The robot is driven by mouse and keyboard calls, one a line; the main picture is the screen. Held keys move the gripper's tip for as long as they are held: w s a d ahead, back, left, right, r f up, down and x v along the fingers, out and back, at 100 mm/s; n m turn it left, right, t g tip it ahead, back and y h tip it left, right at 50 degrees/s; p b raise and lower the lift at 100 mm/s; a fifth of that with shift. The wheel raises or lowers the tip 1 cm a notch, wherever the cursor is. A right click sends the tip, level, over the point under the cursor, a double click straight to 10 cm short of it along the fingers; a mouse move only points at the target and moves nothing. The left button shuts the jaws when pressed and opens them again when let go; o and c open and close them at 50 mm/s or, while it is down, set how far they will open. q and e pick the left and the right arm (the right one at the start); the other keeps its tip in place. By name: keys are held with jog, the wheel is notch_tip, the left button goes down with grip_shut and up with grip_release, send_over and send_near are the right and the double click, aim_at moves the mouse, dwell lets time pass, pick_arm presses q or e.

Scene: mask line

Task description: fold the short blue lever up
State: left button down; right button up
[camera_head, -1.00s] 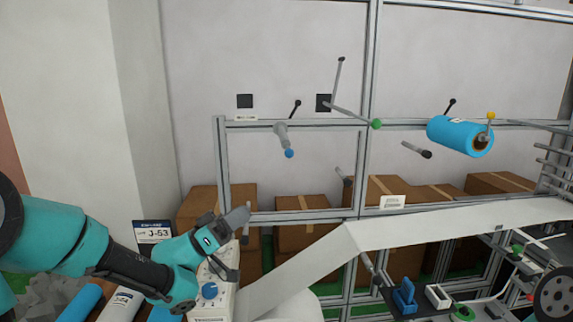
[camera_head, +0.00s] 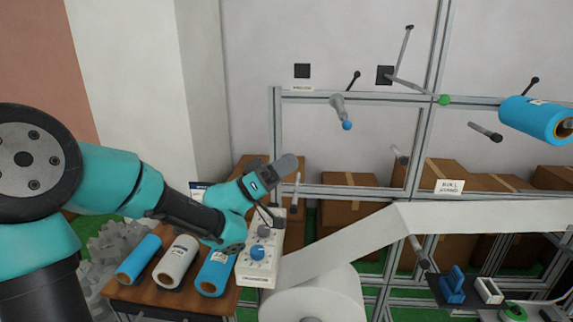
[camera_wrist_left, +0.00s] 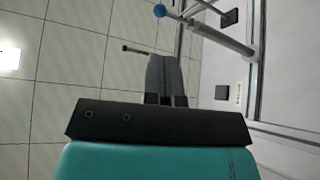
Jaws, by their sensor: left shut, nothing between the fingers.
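The short blue lever (camera_head: 340,108) is a grey rod with a blue ball at its end. My right gripper is in neither view.
A longer lever with a green ball (camera_head: 443,100) and a blue roll (camera_head: 538,120) are to the right. A white control box (camera_head: 252,268) with knobs is below my left gripper. Several rolls lie on a brown table (camera_head: 150,301). White web material (camera_head: 345,240) crosses the lower middle.

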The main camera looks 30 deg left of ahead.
aim_at(345, 122)
pick_arm(q)
jog(key=x, duration=1.1)
jog(key=shift+d, duration=0.2)
jog(key=shift+w+r, duration=0.1)
jog(key=shift+r, duration=0.05)
